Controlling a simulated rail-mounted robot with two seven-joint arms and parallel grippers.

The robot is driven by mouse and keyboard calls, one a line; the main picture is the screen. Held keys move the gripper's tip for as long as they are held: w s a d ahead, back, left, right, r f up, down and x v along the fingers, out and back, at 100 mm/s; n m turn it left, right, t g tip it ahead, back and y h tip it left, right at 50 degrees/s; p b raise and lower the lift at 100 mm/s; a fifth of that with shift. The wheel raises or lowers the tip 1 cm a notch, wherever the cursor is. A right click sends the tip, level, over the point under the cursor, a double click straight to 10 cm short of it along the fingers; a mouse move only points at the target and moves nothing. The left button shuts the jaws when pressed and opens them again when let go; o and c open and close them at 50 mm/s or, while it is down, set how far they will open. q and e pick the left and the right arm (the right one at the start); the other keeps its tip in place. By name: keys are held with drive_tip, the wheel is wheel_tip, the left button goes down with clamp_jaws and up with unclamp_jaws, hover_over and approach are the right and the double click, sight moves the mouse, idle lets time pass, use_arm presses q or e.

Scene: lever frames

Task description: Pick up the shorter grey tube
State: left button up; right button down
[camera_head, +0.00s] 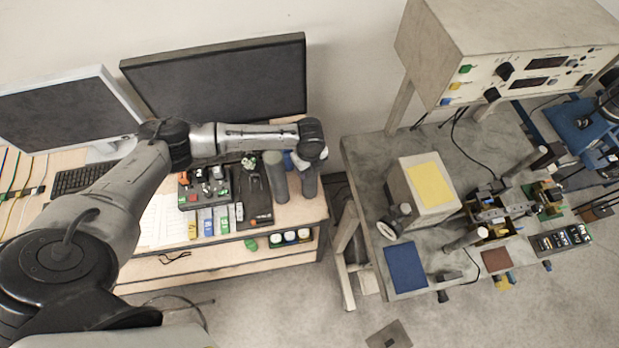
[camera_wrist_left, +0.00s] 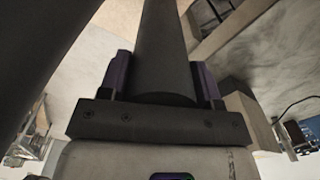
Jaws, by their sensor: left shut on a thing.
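Two grey tubes stand near the right end of the wooden desk in the head view. One grey tube (camera_head: 276,178) is free, just left of my left gripper (camera_head: 306,160). The other grey tube (camera_head: 309,186) is under the gripper, which hides its top, so I cannot compare their full lengths. In the left wrist view this tube (camera_wrist_left: 165,50) runs between the purple-edged fingers of my left gripper (camera_wrist_left: 162,80), which is shut on it. I cannot tell whether its base touches the desk. My right gripper is not in view.
A black tool holder (camera_head: 255,195) and a tray of small parts (camera_head: 203,187) lie left of the tubes. Monitors (camera_head: 225,80) stand behind. Jars sit on the shelf below. A gap separates the desk from the grey bench (camera_head: 360,160) at right, crowded with equipment.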

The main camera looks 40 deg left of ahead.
use_arm(q)
clamp_jaws()
drive_tip(key=shift+r, duration=0.2)
